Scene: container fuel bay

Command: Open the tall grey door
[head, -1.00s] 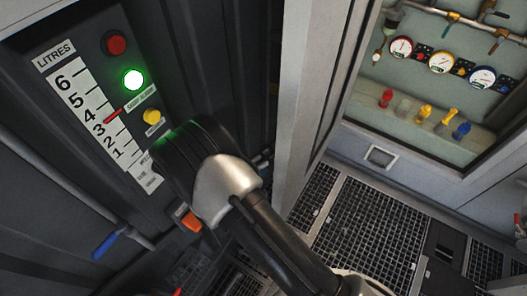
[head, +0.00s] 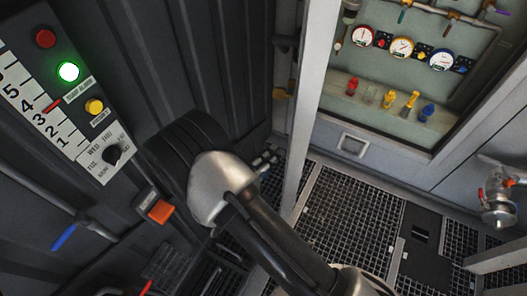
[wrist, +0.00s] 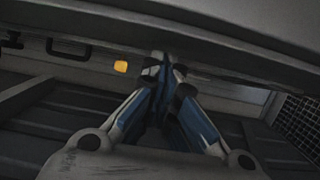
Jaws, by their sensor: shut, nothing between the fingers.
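A tall light grey upright panel (head: 312,100), which looks like the tall grey door, stands mid-picture in the head view, seen nearly edge on. To its right the gauge bay is in plain sight. My arm's end lies left of the panel's lower part in the head view and hides my gripper there. In the wrist view my gripper (wrist: 162,62) is shut and empty, its blue-sided fingers together. A broad grey surface (wrist: 240,22), perhaps the door, runs across the top, close to the fingertips. Whether they touch it, I cannot tell.
A control panel with a litres scale (head: 42,107), a lit green button (head: 69,72) and an orange switch (head: 160,211) is on the dark left wall. A blue-handled lever (head: 64,237) sits below. Gauges (head: 402,46) hang at the right. Dark grating (head: 350,215) covers the floor.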

